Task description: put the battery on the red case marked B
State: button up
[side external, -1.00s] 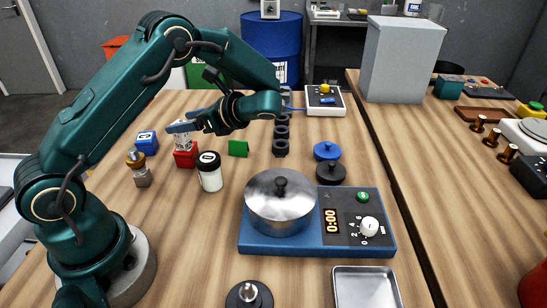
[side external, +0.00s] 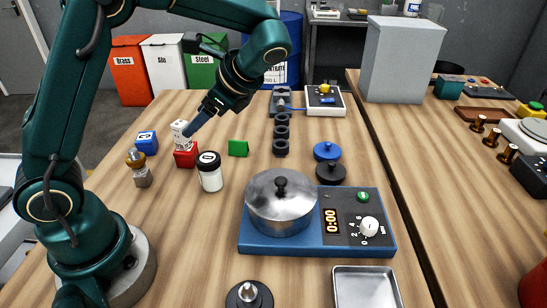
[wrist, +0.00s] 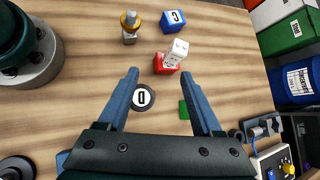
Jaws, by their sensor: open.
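The battery appears to be the white upright block with dark marks (side external: 180,135); two dots show on its top in the wrist view (wrist: 178,49). It rests on the red case (side external: 186,159), which also shows in the wrist view (wrist: 160,67). The case's letter cannot be read. My gripper (wrist: 160,74) is open, with its two blue fingers spread and nothing between them. In the wrist view the fingertips stand apart from the battery.
A blue case marked C (side external: 147,142) stands left of the red case. A brass-topped grey piece (side external: 140,168), a white jar with a black lid (side external: 210,171) and a green block (side external: 238,148) stand nearby. A pot (side external: 281,203) sits on a blue hotplate (side external: 350,251).

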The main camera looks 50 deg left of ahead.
jog(key=s+d+r+n+t+h, duration=0.1)
jog(key=s+d+n+t+h, duration=0.7)
jog(key=s+d+n, duration=0.1)
jog(key=shift+d+r+n+t+h, duration=0.25)
jog(key=shift+d+n, duration=0.55)
jog(key=shift+d, duration=0.45)
